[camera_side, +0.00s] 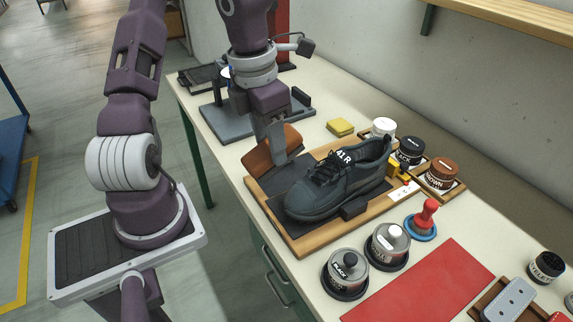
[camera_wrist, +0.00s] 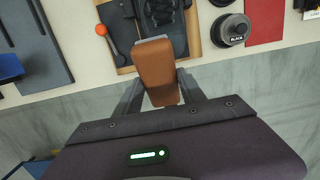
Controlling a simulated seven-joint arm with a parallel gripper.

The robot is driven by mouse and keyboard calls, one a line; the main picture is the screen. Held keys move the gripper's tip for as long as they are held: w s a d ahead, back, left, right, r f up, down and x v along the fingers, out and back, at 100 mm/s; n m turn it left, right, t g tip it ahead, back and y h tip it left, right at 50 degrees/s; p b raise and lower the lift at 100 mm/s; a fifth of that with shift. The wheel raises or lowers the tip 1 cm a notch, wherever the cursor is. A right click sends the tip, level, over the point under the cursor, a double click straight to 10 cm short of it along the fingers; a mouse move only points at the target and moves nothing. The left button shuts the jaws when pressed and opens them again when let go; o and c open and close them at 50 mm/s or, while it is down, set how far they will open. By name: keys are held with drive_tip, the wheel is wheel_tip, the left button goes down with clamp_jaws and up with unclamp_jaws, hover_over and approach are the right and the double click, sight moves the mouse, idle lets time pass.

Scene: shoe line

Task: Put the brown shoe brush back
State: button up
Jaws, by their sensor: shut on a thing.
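The brown shoe brush (camera_side: 270,149) is a tan-brown block held in my gripper (camera_side: 279,156). It is tilted, at the far left corner of the wooden board (camera_side: 300,246); I cannot tell whether it touches the board. In the wrist view the brush (camera_wrist: 157,66) sits between my two fingers (camera_wrist: 160,92), with a pale strip at its far end. A dark shoe (camera_side: 335,188) marked 41 R stands on the board's dark mat, to the right of my gripper. The underside of the brush is hidden.
White, black and brown jars (camera_side: 440,174) stand behind the board. Two lidded tins (camera_side: 345,271), a red-handled tool (camera_side: 425,216) and a red mat (camera_side: 420,282) lie in front. A wooden holder with a grey block (camera_side: 509,299) is at lower right. A yellow sponge (camera_side: 340,127) lies behind.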

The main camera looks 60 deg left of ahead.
wheel_tip(320, 180, up, 5)
drive_tip(key=shift+f, duration=0.2)
drive_tip(key=shift+w+d+r+n, duration=0.1)
drive_tip(key=shift+w+r+n, duration=0.05)
drive_tip(key=shift+n, duration=0.25)
drive_tip(key=n, duration=0.1)
drive_tip(key=w+n, duration=0.1)
drive_tip(key=n, duration=0.1)
drive_tip(key=shift+w+d+f+g, duration=0.15)
drive_tip(key=shift+d+f+g, duration=0.1)
drive_tip(key=shift+g, duration=0.05)
drive_tip(key=w+a+f+n+h, duration=0.1)
drive_tip(key=w+a+n, duration=0.1)
drive_tip(key=w+n, duration=0.55)
drive_tip(key=w+a+f+n, duration=0.1)
drive_tip(key=w+a+n, duration=0.3)
drive_tip(key=n, duration=0.7)
drive_tip(key=w+a+r+n+t+y, duration=0.1)
drive_tip(key=w+a+r+n+t, duration=0.15)
drive_tip(key=w+a+n, duration=0.95)
drive_tip(key=shift+n, duration=0.85)
drive_tip(key=f, duration=0.7)
drive_tip(key=s+f, duration=0.1)
drive_tip(key=f, duration=0.6)
drive_tip(key=s+a+f, duration=0.1)
drive_tip(key=f, duration=0.6)
drive_tip(key=shift+s+a+f, duration=0.1)
drive_tip(key=shift+s+f, duration=0.1)
drive_tip(key=shift+f, duration=0.05)
